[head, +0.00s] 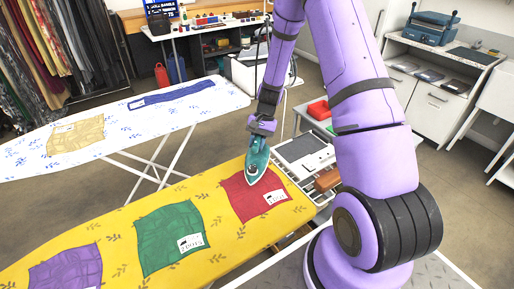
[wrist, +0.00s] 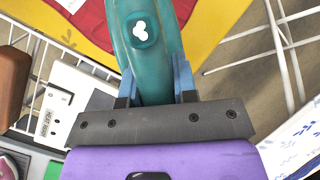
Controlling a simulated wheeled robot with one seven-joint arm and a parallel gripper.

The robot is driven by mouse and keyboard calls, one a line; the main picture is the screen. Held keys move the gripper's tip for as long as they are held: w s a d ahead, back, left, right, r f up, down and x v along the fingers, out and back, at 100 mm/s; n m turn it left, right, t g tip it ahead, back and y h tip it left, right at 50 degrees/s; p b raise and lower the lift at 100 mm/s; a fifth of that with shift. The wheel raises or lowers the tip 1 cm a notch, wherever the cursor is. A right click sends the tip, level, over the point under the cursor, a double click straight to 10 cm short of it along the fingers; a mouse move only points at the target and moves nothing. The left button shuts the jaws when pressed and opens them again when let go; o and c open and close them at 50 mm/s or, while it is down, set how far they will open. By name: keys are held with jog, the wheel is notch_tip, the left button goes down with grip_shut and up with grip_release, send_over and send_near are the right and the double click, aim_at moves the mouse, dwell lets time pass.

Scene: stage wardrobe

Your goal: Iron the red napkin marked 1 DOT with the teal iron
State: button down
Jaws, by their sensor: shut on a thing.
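The teal iron (head: 258,160) is on or just above the upper left part of the red napkin (head: 246,197) in the head view; I cannot tell if it touches. Its tip points toward the front of the board. The napkin carries a white label at its lower right, too small to read. My gripper (head: 262,127) is shut on the iron from behind. In the wrist view the gripper (wrist: 154,88) has its blue fingers on both sides of the teal iron (wrist: 140,60). A corner of the red napkin (wrist: 92,18) shows at the top left.
The yellow ironing board (head: 115,228) also bears a green napkin (head: 165,240) and a purple napkin (head: 66,271). A white board (head: 120,120) behind holds a tan cloth (head: 76,136) and a blue cloth (head: 172,95). A wire rack (head: 320,198) adjoins the yellow board's right end.

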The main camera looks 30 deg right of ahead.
aim_at(257, 135)
jog(key=shift+r, duration=1.8)
